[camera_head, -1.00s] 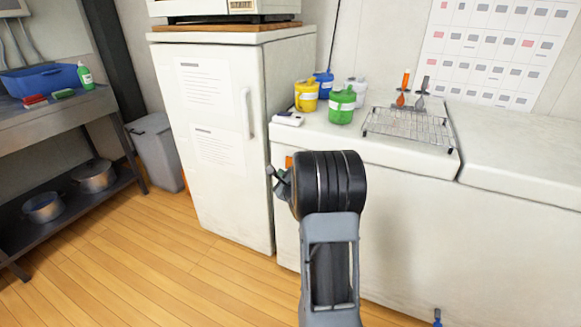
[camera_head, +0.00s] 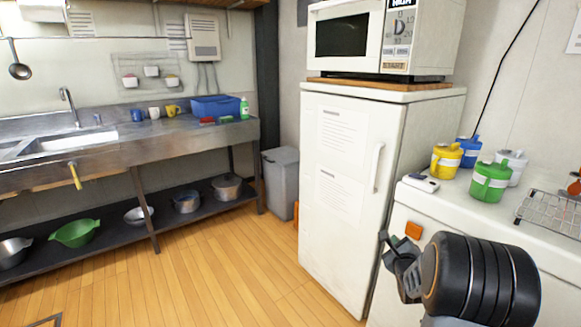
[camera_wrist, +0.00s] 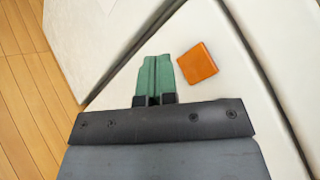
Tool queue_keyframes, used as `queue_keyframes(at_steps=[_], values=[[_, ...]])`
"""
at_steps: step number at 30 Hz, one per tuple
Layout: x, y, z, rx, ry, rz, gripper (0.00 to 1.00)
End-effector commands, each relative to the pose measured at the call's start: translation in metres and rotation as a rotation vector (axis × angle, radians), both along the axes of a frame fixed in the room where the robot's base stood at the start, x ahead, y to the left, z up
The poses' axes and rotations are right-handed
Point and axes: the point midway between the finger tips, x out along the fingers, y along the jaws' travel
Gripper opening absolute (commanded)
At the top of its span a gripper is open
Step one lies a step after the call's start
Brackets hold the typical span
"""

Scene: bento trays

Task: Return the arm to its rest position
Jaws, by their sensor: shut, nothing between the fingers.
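My gripper (camera_wrist: 154,98) shows in the wrist view with its green fingers pressed together and nothing between them. In the head view my gripper (camera_head: 388,248) is at the lower right, partly hidden by my own black wrist joint. It is in front of the white counter (camera_head: 425,208), near the edge of the white fridge (camera_head: 335,190). It holds nothing.
An orange square (camera_wrist: 197,63) is on the white counter front beside my gripper. Green (camera_head: 490,182), yellow (camera_head: 446,161), blue and white pots stand on the counter near a wire rack (camera_head: 550,212). A steel sink bench (camera_head: 100,160) is at left. Wooden floor (camera_head: 230,270) is clear.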

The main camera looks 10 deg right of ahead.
Motion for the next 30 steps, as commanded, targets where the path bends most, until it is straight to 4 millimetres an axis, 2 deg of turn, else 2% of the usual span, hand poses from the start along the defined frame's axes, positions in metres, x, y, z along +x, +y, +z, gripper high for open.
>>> queue_keyframes(at_steps=[1, 4, 8, 9, 14, 18, 24, 30], values=[[0.000, 0.006, 0.016, -0.040, 0.028, 0.005, 0.00], [-0.002, 0.023, 0.049, -0.184, 0.152, 0.030, 0.00], [-0.015, 0.061, 0.103, -0.472, 0.399, 0.126, 0.00], [-0.023, 0.075, 0.120, -0.572, 0.483, 0.177, 0.00], [-0.066, 0.128, 0.178, -0.960, 0.779, 0.459, 0.00], [-0.115, 0.172, 0.219, -1.256, 0.930, 0.793, 0.00], [-0.182, 0.215, 0.260, -1.577, 0.973, 1.255, 0.00], [-0.223, 0.235, 0.279, -1.743, 0.914, 1.547, 0.00]])
